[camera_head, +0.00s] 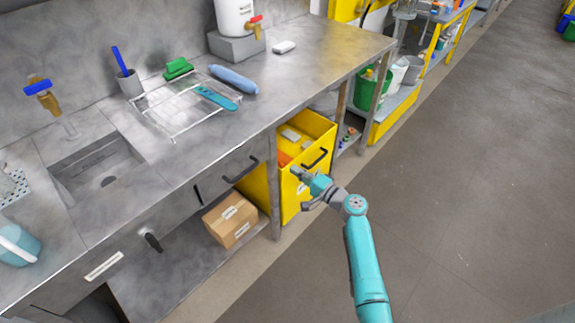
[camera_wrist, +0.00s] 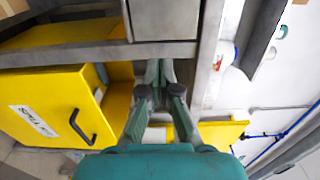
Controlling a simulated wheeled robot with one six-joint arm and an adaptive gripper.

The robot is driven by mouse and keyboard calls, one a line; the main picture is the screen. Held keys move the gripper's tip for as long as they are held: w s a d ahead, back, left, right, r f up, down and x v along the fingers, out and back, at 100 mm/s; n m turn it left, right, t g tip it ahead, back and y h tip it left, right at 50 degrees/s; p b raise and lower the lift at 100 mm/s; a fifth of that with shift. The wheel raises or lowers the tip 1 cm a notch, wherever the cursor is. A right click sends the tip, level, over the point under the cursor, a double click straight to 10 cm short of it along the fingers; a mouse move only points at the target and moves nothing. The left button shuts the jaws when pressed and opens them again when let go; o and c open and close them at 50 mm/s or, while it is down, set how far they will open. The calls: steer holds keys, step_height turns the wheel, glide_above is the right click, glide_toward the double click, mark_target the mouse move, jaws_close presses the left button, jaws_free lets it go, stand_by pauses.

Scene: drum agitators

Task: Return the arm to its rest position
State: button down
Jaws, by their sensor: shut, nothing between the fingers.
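My teal arm (camera_head: 362,255) reaches up from the bottom of the head view, bent at a grey joint. My gripper (camera_head: 299,173) is shut and empty, in front of the yellow drawer unit (camera_head: 291,200) under the bench. In the head view it overlaps the drawer front; I cannot tell whether it touches. In the wrist view the fingers (camera_wrist: 159,75) are together at the tips, and the yellow front with its black handle (camera_wrist: 80,127) is at the left.
The drawer looks pulled out, with a white item (camera_head: 291,134) inside. The steel bench (camera_head: 190,160) holds a rack (camera_head: 180,108), a blue bottle (camera_head: 233,79) and a drum (camera_head: 235,18). A cardboard box (camera_head: 230,220) sits on the lower shelf. The floor (camera_head: 460,180) at right is clear.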

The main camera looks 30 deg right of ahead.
steer(key=s+a+f+n+g+h, duration=0.1)
steer(key=s+a+f, duration=0.2)
steer(key=s+f, duration=0.25)
steer(key=s+a+f+g+h, duration=0.1)
steer(key=s+a+f+h, duration=0.1)
steer(key=s+a+f, duration=0.4)
steer(key=s+a+f+n+g+h, duration=0.1)
steer(key=s+a+n+g+h, duration=0.15)
steer(key=s, duration=1.45)
steer(key=s+a+r+n+h, duration=0.15)
steer(key=s+r+n, duration=0.35)
steer(key=s, duration=0.9)
steer(key=s+r+n+t, duration=0.1)
steer(key=s+r+n, duration=0.1)
steer(key=s+r, duration=0.3)
steer(key=s+a+r+n+t, duration=0.1)
steer(key=s+r+n, duration=0.2)
steer(key=r, duration=0.8)
steer(key=shift+s+a+r+y, duration=0.2)
steer(key=shift+s+r+y, duration=0.2)
steer(key=shift+s, duration=0.55)
steer(key=shift+n, duration=0.25)
